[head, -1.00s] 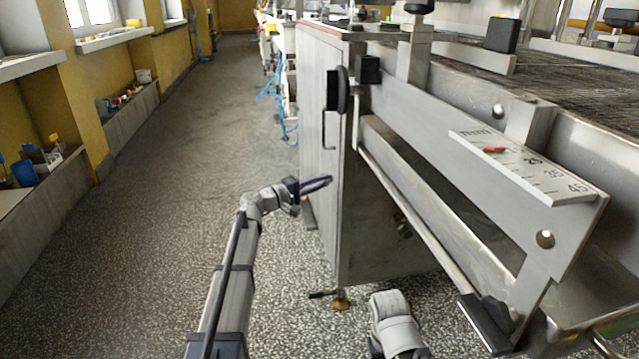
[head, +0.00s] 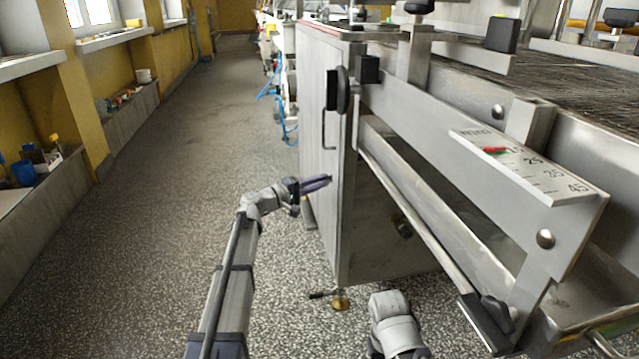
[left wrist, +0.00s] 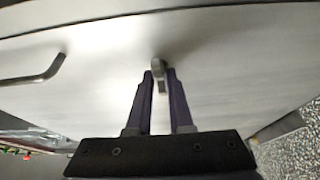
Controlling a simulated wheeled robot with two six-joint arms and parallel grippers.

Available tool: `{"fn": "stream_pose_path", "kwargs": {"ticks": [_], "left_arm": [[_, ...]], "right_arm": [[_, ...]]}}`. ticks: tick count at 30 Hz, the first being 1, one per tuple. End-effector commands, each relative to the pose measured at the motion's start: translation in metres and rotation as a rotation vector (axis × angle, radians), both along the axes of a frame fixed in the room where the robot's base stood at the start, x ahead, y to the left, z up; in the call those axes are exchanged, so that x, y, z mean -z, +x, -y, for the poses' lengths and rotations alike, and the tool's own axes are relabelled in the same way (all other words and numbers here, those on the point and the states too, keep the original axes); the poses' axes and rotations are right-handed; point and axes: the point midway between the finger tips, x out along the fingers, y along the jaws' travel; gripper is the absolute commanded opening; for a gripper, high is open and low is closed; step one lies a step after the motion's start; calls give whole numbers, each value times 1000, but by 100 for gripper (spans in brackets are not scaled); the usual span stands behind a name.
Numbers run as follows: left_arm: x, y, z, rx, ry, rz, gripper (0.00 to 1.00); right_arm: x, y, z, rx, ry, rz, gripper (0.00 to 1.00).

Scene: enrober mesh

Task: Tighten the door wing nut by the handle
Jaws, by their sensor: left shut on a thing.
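The wing nut (left wrist: 158,70) is a small metal piece on the brushed steel door (left wrist: 225,70). In the left wrist view it sits between the tips of my left gripper (left wrist: 159,76), which is shut on it. In the head view my left gripper (head: 329,180) reaches the side door (head: 312,85) low near its front edge, and its fingers hide the wing nut. The handle (head: 325,130) is a bent bar higher on the door, apart from the gripper. It also shows at the left in the left wrist view (left wrist: 38,76). My right gripper is out of view.
A steel rail with a marked scale plate (head: 525,165) and black knobs juts out at the right. A brass-coloured foot (head: 340,301) stands on the floor below the cabinet. Blue hoses (head: 280,110) hang farther back. The speckled floor on the left is clear.

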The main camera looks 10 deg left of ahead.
Motion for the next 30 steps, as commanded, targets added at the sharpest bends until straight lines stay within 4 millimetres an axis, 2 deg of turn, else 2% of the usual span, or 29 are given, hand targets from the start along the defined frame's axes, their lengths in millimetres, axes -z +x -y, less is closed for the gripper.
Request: {"fn": "stream_pose_path", "kwargs": {"ticks": [23,24,30], "left_arm": [[1,-1,1,3,2,-1,0],[1,-1,1,3,2,-1,23],[0,0,0,1,1,0,45]], "right_arm": [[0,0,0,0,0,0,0],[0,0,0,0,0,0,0],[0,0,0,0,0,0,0]]}}
